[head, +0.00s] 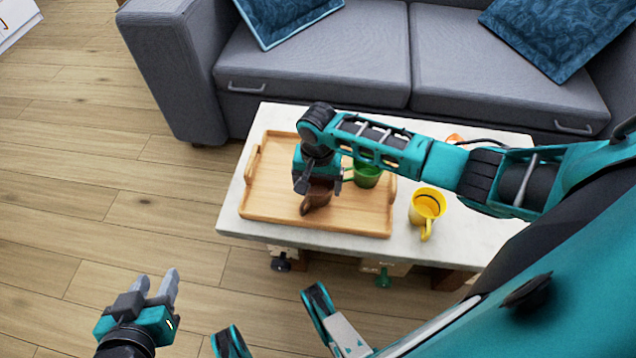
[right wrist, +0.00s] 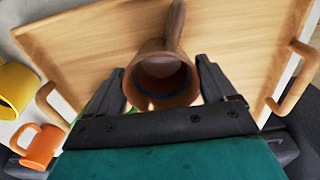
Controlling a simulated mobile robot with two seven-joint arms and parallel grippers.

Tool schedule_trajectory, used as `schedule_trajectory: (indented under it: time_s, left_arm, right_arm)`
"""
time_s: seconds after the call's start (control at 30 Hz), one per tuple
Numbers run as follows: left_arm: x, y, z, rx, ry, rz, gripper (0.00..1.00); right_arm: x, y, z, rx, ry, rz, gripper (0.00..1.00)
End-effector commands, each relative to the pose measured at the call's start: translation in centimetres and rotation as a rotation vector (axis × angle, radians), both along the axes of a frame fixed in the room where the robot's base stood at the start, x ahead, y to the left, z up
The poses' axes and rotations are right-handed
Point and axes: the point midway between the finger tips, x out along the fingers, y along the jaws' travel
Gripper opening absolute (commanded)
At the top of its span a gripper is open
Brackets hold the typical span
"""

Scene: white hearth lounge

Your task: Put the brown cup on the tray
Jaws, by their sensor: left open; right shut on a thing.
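The brown cup (head: 317,195) is at the wooden tray (head: 270,204), over its middle, partly hidden by my right gripper (head: 306,190) in the head view. In the right wrist view the brown cup (right wrist: 163,80) sits between the two fingers of my right gripper (right wrist: 165,88), its opening facing the camera and its handle pointing away. The right gripper is shut on the cup. I cannot tell whether the cup's base touches the tray (right wrist: 85,50). My left gripper (head: 158,290) is open and empty, over the floor at the lower left, away from the table.
A green cup (head: 367,174) is at the tray's right part, close to my right gripper. A yellow cup (head: 427,206) stands on the white table (head: 480,235) right of the tray. An orange cup (right wrist: 42,147) is beside the yellow one. A grey sofa (head: 310,60) stands behind the table.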

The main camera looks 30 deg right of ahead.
Motion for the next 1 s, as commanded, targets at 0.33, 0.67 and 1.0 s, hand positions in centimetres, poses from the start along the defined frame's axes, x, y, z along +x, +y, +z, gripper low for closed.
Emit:
schedule_trajectory:
  time_s: [0.33,0.67,1.0]
  left_arm:
    - [0.1,0.0,0.1,0.000,-0.004,0.000,0.43]
    - [0.0,0.1,-0.3,0.004,0.004,0.003,0.43]
    - [0.2,0.8,2.5,0.012,-0.018,0.018,0.43]
  right_arm:
    - [0.0,0.0,-0.3,-0.001,0.001,-0.001,0.98]
    - [0.0,0.0,0.1,-0.001,-0.001,0.000,1.00]
    - [0.0,0.0,7.0,0.000,-0.001,0.000,1.00]
